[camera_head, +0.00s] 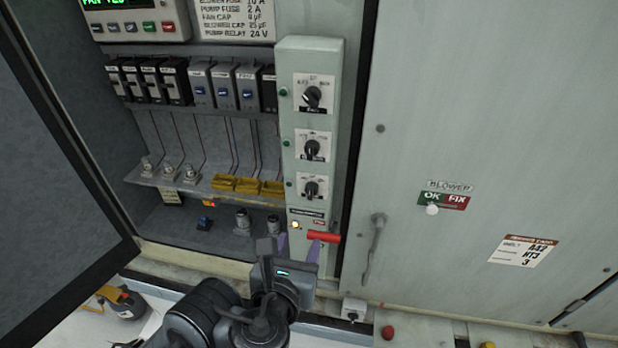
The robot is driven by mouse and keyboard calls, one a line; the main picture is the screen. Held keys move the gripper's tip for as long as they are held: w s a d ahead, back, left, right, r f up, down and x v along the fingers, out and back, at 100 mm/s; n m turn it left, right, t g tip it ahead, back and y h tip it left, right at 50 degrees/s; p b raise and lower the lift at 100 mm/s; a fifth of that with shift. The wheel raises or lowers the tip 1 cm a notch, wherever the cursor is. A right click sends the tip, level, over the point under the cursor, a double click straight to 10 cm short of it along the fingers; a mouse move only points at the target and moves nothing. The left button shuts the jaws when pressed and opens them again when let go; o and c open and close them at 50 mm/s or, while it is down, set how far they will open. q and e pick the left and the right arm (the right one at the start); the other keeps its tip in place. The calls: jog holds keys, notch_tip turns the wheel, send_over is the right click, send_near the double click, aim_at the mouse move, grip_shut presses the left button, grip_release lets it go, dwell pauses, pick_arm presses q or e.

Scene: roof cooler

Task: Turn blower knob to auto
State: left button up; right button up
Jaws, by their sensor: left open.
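A narrow pale green control panel (296,70) stands in the open cabinet with three black rotary knobs in a column: the top knob (312,97), the middle knob (311,148) and the bottom knob (311,188). Their labels are too small to read surely, so I cannot tell which is the blower knob. The top pointer tilts to the upper right; the middle one looks roughly upright. My left gripper (298,248) is open and empty, its two purplish fingers pointing up at the panel's lower end, below all the knobs. My right gripper is not in view.
A red handle (323,237) sticks out beside my left fingers. An open dark door (50,170) bounds the left side. A closed panel on the right carries a BLOWER OK/FIX tag (443,200) and a vertical handle (375,245). Breakers (228,87) line a shelf left of the knobs.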

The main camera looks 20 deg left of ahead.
aim_at(310, 157)
pick_arm(q)
notch_tip(310, 157, up, 10)
jog(key=w+t+y+b, duration=0.1)
jog(key=w+t+b, duration=0.1)
jog(key=t, duration=0.2)
jog(key=w+b, duration=0.1)
jog(key=w, duration=0.1)
jog(key=w+a+b, duration=0.1)
jog(key=w, duration=0.2)
jog(key=w+a+b, duration=0.1)
jog(key=w, duration=0.1)
jog(key=shift+w+a+r, duration=0.1)
jog(key=shift+w+r, duration=0.1)
jog(key=shift+r, duration=0.15)
jog(key=shift+w+a+b, duration=0.15)
jog(key=shift+w+b, duration=0.8)
jog(key=shift+w, duration=0.35)
jog(key=shift+r, duration=0.1)
grip_shut()
